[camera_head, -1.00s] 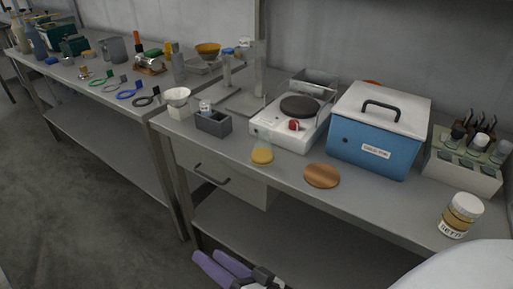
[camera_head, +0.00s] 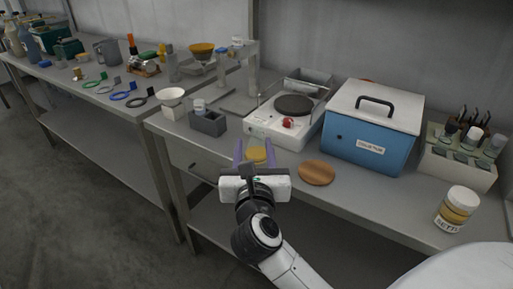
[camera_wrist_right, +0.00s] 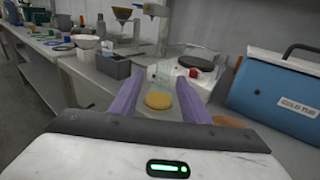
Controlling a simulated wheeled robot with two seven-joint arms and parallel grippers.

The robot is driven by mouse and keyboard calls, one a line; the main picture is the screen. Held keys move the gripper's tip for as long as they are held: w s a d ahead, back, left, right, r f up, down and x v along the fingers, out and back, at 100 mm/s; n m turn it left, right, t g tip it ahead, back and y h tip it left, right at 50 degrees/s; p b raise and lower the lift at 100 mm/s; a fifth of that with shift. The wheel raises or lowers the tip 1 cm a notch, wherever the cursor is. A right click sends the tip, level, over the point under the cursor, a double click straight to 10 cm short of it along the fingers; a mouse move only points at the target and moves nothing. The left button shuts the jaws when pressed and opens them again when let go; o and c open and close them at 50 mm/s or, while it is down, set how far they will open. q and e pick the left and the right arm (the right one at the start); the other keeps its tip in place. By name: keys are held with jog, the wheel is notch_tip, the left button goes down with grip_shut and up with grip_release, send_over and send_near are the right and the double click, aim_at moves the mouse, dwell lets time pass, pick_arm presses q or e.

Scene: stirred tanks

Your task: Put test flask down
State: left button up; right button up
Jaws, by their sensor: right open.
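The test flask appears to be the clear glass vessel with yellow in its bottom (camera_head: 257,155), standing on the bench near its front edge. Its glass is faint, so its outline is hard to make out. My right gripper (camera_head: 255,147) is open, with its purple fingers pointing at the bench. In the right wrist view, the yellow bottom of the flask (camera_wrist_right: 158,100) shows between the two spread fingers of the gripper (camera_wrist_right: 160,82). I cannot tell whether either finger touches the glass. My left gripper is not in view.
A white hotplate (camera_head: 262,128) stands just behind the flask, with a blue box (camera_head: 365,150) to its right. A round wooden disc (camera_head: 316,172) lies right of the gripper. A grey holder (camera_head: 209,124) stands to the left. A labelled jar (camera_head: 457,208) and a rack (camera_head: 470,174) are farther right.

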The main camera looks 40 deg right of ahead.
aim_at(257, 132)
jog(key=x, duration=0.5)
jog(key=shift+s+d+r+p, duration=0.15)
jog(key=shift+d+r+p, duration=0.15)
jog(key=shift+r+p, duration=0.1)
jog(key=shift+w+d+f, duration=0.15)
jog(key=shift+w+d, duration=0.1)
jog(key=shift+w, duration=0.2)
grip_shut()
